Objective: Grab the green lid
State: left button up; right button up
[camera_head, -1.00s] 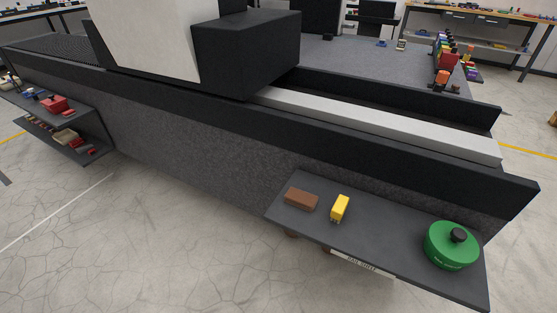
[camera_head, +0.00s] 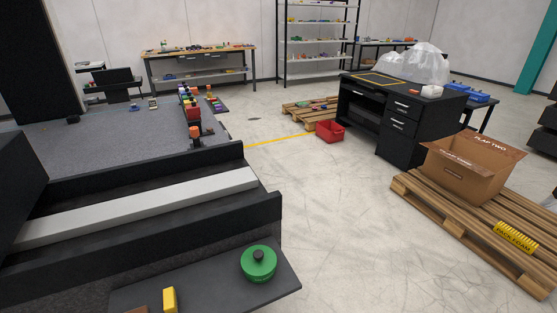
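A round green lid (camera_head: 258,267) with a black knob (camera_head: 258,254) on top lies on a dark grey shelf (camera_head: 215,288) at the end of the granite bed. It is near the bottom middle of the head view, close to the shelf's right end. Nothing holds it. Whether it sits on something beneath cannot be told. Neither of my grippers is in the view.
A yellow block (camera_head: 169,299) and a partly cut-off brown block (camera_head: 137,310) lie left of the lid. The bed's black rail (camera_head: 262,208) stands behind the shelf. Open floor (camera_head: 340,230) lies right of it, before a pallet (camera_head: 425,205) with a cardboard box (camera_head: 470,168).

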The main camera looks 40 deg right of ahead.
aim_at(258, 262)
jog(key=k+z, duration=0.1)
jog(key=z, duration=1.05)
jog(key=i+l+u, duration=0.2)
jog(key=l, duration=0.15)
jog(key=l+u, duration=0.25)
jog(key=i+l+u, duration=0.2)
jog(key=l, duration=0.25)
jog(key=k, duration=0.05)
